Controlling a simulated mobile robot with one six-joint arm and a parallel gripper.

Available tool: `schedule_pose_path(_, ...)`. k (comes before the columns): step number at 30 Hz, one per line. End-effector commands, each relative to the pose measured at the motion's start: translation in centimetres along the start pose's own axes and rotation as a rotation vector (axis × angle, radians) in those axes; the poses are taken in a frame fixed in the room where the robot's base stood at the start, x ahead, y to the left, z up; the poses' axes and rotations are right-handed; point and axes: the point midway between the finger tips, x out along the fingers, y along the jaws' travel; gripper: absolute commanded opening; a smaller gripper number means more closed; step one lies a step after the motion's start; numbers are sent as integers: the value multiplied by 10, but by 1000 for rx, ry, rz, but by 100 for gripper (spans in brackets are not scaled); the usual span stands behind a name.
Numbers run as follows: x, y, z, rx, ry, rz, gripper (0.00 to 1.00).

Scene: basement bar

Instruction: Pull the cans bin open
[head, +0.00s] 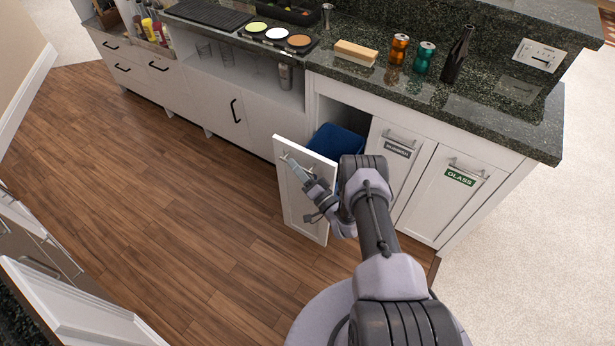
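The pull-out bin stands out from the counter. Its white front panel (307,213) is well forward of the cabinet, and a blue bin (336,142) shows behind it, partly inside the dark opening. No label can be read on this panel, so I cannot confirm it is the cans bin. My gripper (290,160) is at the upper part of the panel, by its handle. The fingers are small and overlap the handle, so I cannot tell whether they grip it. My arm hides the panel's right side and part of the bin.
Two closed fronts stand to the right, one with a grey label (398,148) and one with a green GLASS label (460,177). The wooden floor (190,190) left of the panel is clear.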

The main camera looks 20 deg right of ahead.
Motion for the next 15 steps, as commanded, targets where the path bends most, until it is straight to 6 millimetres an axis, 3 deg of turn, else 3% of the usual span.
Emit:
schedule_pose_path(5,-39,-2,-2,3,2,6,33)
schedule_pose_path(15,-135,-1,-2,1,5,5,33)
